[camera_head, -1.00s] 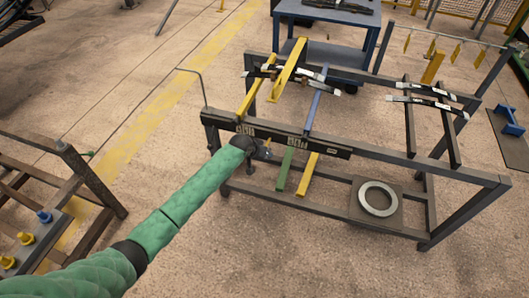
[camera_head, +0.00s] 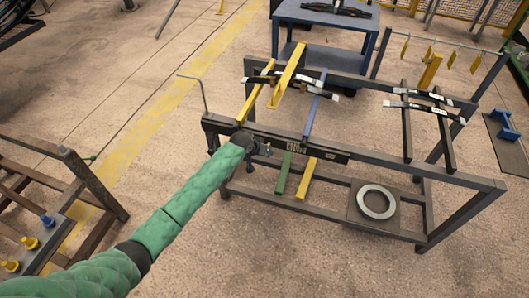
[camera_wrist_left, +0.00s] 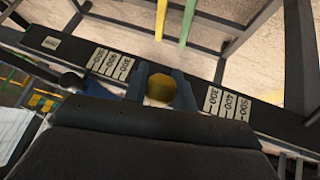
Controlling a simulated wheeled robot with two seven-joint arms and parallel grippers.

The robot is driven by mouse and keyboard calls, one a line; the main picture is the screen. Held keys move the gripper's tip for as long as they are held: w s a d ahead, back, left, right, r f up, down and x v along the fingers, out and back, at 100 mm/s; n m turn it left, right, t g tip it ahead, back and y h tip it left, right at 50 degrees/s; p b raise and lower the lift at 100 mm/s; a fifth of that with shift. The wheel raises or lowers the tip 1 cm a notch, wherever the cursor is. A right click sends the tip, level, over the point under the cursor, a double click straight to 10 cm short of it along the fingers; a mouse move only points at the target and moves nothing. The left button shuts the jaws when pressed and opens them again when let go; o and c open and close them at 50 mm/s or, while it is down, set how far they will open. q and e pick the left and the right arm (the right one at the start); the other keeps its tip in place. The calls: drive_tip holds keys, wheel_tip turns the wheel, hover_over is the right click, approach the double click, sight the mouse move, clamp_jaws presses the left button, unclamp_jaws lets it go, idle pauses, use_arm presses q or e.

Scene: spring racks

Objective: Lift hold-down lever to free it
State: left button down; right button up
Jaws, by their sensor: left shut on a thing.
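My left gripper (camera_head: 262,149) is at the front rail (camera_head: 330,152) of the dark rack, near its left end. In the left wrist view, its two fingers (camera_wrist_left: 160,88) are shut on a round yellow knob (camera_wrist_left: 159,87). Whether this knob is the end of the hold-down lever cannot be told, as my forearm and gripper hide that part in the head view. A yellow bar (camera_head: 252,97) runs back from the rail close to the gripper. A second yellow bar (camera_head: 288,75) stands above the dark leaf springs (camera_head: 312,86). My right gripper is not in view.
Number labels (camera_wrist_left: 228,104) mark the rail. A blue bar (camera_head: 314,105) crosses the rack, and more leaf springs (camera_head: 425,102) lie on its right side. A grey ring (camera_head: 376,201) sits on the lower shelf. A blue table (camera_head: 326,20) stands behind. Floor between the racks is clear.

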use_arm(q)
drive_tip(key=shift+w+r, duration=0.1)
drive_tip(key=shift+r, duration=0.15)
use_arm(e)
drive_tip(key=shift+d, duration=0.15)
use_arm(q)
drive_tip(key=c, duration=1.3)
unclamp_jaws()
drive_tip(key=shift+d, duration=0.1)
drive_tip(key=shift+o, duration=0.8)
drive_tip(key=shift+f, duration=0.1)
drive_tip(key=shift+s+a+r+b, duration=0.3)
drive_tip(key=shift+s+a+r, duration=0.05)
drive_tip(key=shift+s, duration=0.05)
drive_tip(key=b+v, duration=0.2)
drive_tip(key=v, duration=0.4)
drive_tip(key=shift+r, duration=0.4)
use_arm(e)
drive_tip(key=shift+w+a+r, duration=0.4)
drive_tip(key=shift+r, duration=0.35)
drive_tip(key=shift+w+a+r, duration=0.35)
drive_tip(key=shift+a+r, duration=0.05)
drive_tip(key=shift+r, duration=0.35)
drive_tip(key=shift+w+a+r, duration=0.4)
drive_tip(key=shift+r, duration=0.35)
use_arm(q)
drive_tip(key=shift+s+a, duration=0.1)
drive_tip(key=shift+s, duration=0.05)
drive_tip(key=shift+c, duration=0.2)
